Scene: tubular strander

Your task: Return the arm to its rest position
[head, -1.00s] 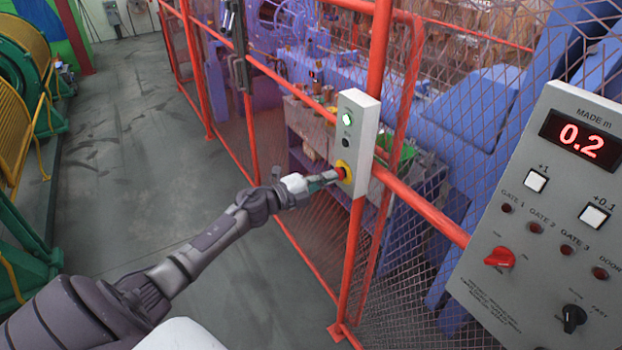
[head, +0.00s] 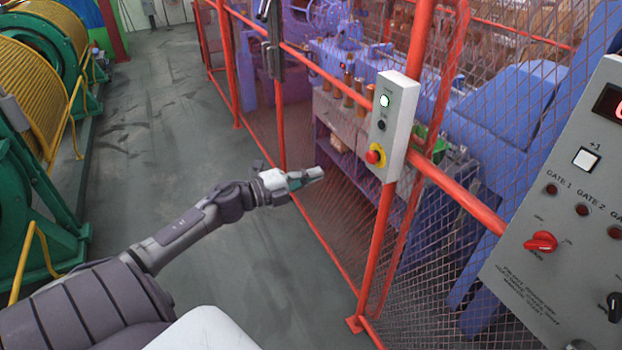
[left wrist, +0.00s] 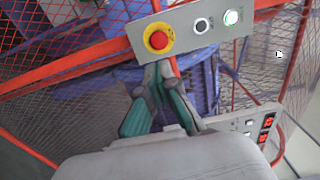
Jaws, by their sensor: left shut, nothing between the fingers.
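My left gripper (head: 318,174) is shut and empty in the head view. It hangs in free space left of the small grey button box (head: 398,128) on the red fence post and is apart from it. In the left wrist view the fingertips (left wrist: 159,72) are together, just below the red emergency button (left wrist: 159,40) on its yellow ring. The red button also shows in the head view (head: 375,156), low on the box. A round button (head: 384,101) at the top of the box is lit; in the left wrist view it glows green. My right gripper is not in view.
A red mesh fence (head: 330,245) stands right of my arm, with blue machinery behind it. A grey control panel (head: 560,210) with a red knob is at the right. Green machines with yellow drums (head: 30,90) stand at the left. The grey floor (head: 160,120) between is clear.

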